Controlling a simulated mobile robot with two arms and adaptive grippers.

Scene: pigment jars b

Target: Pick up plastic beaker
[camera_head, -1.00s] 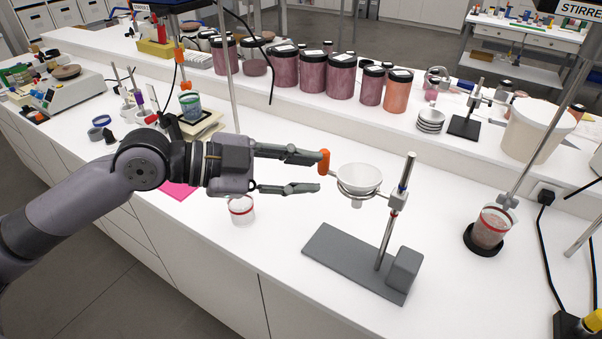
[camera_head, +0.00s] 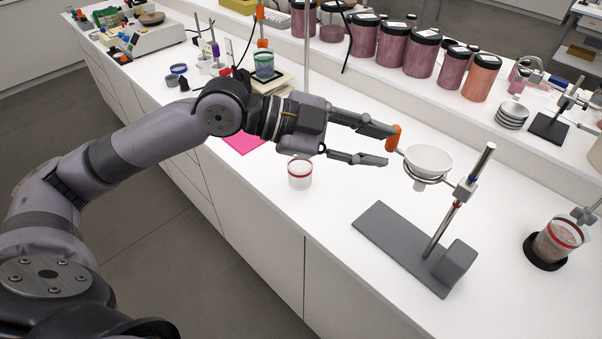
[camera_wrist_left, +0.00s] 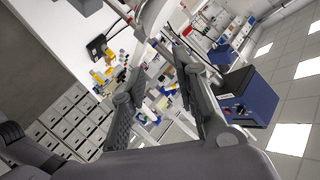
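A small clear beaker with a red band (camera_head: 300,174) stands upright on the white bench, below and left of my left gripper's fingers. Another beaker with a red band and pinkish contents (camera_head: 557,241) is at the right on a black round base. A beaker with a teal band (camera_head: 264,66) stands at the back left. I cannot tell which one the task names. My left gripper (camera_head: 391,146) is open and empty, its fingers pointing right towards a white funnel bowl (camera_head: 429,160). The left wrist view also shows its spread fingers (camera_wrist_left: 163,70). My right gripper is out of view.
The bowl sits in a ring on a grey-based stand (camera_head: 400,246), with an orange piece (camera_head: 393,138) by the upper fingertip. Pigment jars (camera_head: 422,53) line the raised shelf behind. A pink sheet (camera_head: 244,142) lies left of the near beaker. The bench front is mostly clear.

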